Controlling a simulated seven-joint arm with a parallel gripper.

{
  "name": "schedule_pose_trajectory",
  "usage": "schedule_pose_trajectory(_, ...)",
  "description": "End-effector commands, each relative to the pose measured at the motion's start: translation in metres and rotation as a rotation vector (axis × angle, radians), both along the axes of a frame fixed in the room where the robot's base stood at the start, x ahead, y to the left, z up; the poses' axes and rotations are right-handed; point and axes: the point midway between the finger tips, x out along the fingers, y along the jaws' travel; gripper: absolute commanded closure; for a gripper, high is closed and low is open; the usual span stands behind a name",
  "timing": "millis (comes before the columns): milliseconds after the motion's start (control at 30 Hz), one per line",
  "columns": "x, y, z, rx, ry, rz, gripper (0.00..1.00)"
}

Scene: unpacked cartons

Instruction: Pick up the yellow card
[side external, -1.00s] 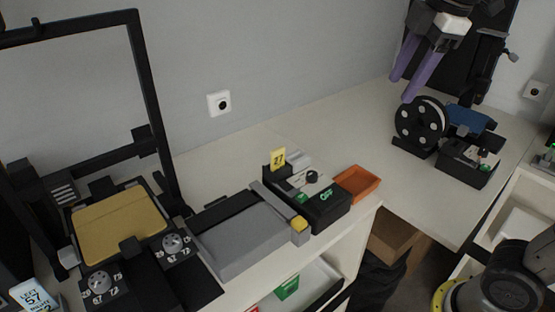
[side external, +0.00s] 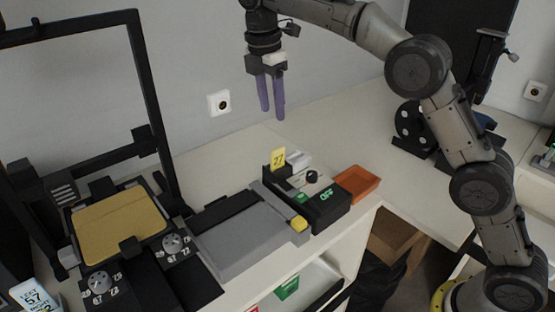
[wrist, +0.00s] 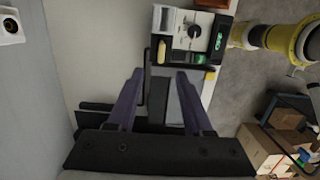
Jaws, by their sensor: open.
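The yellow card (side external: 278,158), marked 27, stands upright at the back of a black device (side external: 322,211) with a green OFF display. A small yellow piece (wrist: 161,52) beside the device in the wrist view appears to be the same card. My gripper (side external: 272,113) is open and empty, with its purple fingers pointing down, above the card and apart from it. In the wrist view the fingers of my gripper (wrist: 160,74) have a clear gap between them.
An orange tray (side external: 357,184) sits right of the device. A grey slab (side external: 242,240) with a yellow-ended bar lies to its left. A black-framed machine with a gold plate (side external: 120,222) stands at left. A wall socket (side external: 219,102) is behind. Bare white counter (side external: 335,133) lies behind the tray.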

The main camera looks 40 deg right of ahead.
Motion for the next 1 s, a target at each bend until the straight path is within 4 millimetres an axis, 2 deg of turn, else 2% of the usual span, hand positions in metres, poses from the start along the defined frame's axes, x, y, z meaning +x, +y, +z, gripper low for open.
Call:
schedule_pose_trajectory(400,-0.002,-0.008,-0.066,0.000,0.001,-0.001,0.49)
schedule_pose_trajectory(667,-0.002,-0.010,-0.085,0.000,0.001,-0.002,0.49)
schedule_pose_trajectory(900,-0.004,-0.013,-0.118,0.000,0.002,-0.002,0.49)
schedule_pose_trajectory(1000,-0.003,-0.014,-0.126,0.000,0.000,-0.002,0.49)
